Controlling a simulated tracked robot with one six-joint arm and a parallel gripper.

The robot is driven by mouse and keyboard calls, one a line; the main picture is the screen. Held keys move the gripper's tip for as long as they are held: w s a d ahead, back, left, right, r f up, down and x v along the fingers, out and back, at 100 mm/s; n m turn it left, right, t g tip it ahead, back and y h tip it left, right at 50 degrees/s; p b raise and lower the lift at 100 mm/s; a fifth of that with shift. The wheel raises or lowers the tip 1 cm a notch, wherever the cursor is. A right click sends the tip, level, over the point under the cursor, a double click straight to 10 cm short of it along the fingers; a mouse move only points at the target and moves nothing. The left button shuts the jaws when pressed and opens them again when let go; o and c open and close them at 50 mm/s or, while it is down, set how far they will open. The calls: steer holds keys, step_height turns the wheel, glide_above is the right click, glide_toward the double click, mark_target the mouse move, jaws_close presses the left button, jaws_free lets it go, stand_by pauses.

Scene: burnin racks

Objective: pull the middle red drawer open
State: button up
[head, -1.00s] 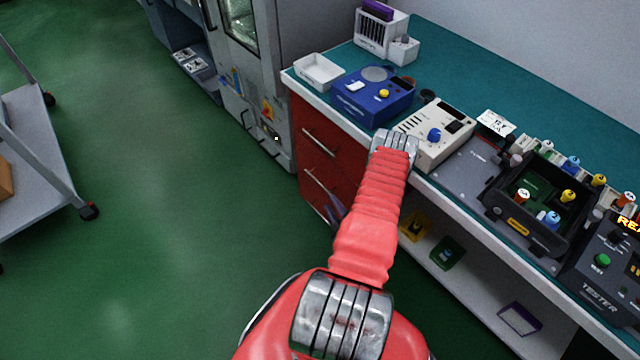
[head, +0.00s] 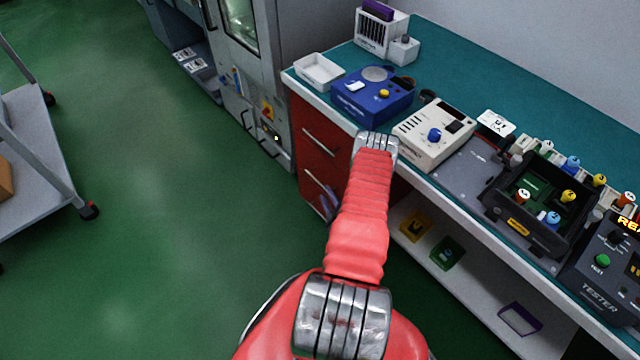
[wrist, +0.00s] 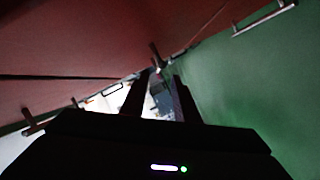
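The red drawer unit (head: 318,155) stands under the left end of the bench, with silver bar handles on its fronts. The upper handle (head: 319,143) and the lower one beneath it show in the head view. My gripper (head: 328,202) is low in front of the fronts, partly hidden by my red arm. In the wrist view, its two dark fingers (wrist: 160,92) are apart, beside the red fronts (wrist: 75,50). A handle post (wrist: 155,54) shows just beyond the fingertips; I cannot tell whether they touch it. Another handle (wrist: 262,18) is at upper right.
The bench top (head: 470,70) carries a blue device (head: 372,98), a cream device (head: 433,138) and a black tray. A lower shelf (head: 470,285) is right of the drawers. A grey cabinet (head: 255,75) stands beyond them. Green floor (head: 170,230) is clear to the left, up to a cart (head: 40,150).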

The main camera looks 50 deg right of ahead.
mark_target(320, 183)
steer(key=x, duration=0.8)
jaws_close()
stand_by(0.6)
